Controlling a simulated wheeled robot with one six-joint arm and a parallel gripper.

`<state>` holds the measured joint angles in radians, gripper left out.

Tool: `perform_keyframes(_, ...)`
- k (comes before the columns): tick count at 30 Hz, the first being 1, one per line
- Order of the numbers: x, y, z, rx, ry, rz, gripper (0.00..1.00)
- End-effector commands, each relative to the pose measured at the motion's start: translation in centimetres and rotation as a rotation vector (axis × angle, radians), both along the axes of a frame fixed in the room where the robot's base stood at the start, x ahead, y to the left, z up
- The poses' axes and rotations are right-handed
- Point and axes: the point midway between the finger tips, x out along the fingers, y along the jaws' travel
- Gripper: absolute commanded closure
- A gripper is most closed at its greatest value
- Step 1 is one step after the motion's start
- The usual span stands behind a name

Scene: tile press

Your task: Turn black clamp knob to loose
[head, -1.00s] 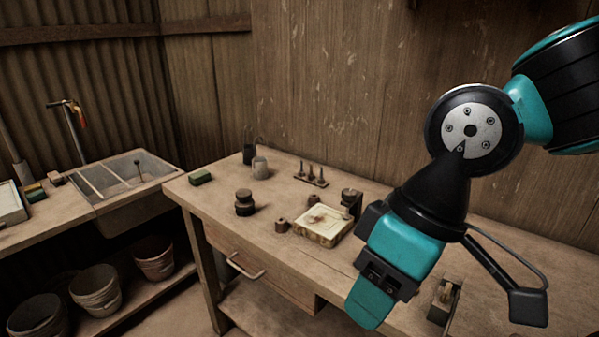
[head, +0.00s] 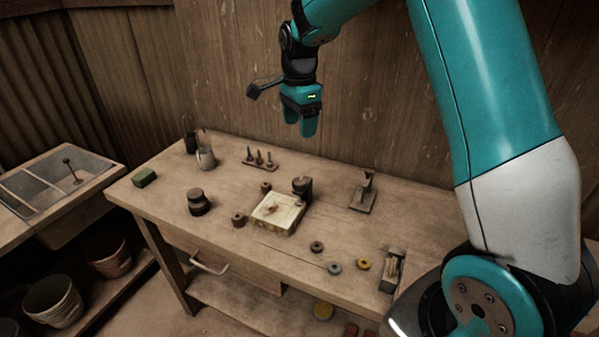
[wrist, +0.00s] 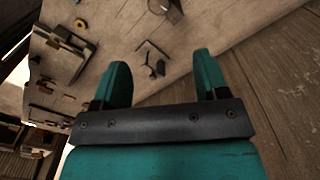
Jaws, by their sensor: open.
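A pale square tile block (head: 277,214) sits in the middle of the workbench. A dark upright piece with a round top (head: 302,187) stands at its back right corner; it may be the black clamp knob, but it is too small to be sure. Small brown round pieces stand at its left corner (head: 239,220) and back corner (head: 266,187). My gripper (head: 300,128) hangs high above the back of the bench, fingers down, open and empty, well apart from the block. In the wrist view its two teal fingers (wrist: 163,72) are spread with nothing held between them.
A small metal stand (head: 362,194) is right of the block. Dark rings and a yellow ring (head: 363,264) lie near the front right. A dark jar (head: 199,203), a green block (head: 144,177), a peg rack (head: 260,160) and a grey cup (head: 205,152) are left and behind.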

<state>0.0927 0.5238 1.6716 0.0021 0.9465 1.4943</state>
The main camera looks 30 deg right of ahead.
Motion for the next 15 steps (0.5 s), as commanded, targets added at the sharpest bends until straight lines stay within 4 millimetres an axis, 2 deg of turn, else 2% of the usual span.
perform_keyframes(5, -0.2, 0.1, -3.1, 0.001, 0.007, 0.003, 0.33)
perform_keyframes(15, -0.3, 0.1, -10.9, 0.002, 0.007, 0.006, 0.33)
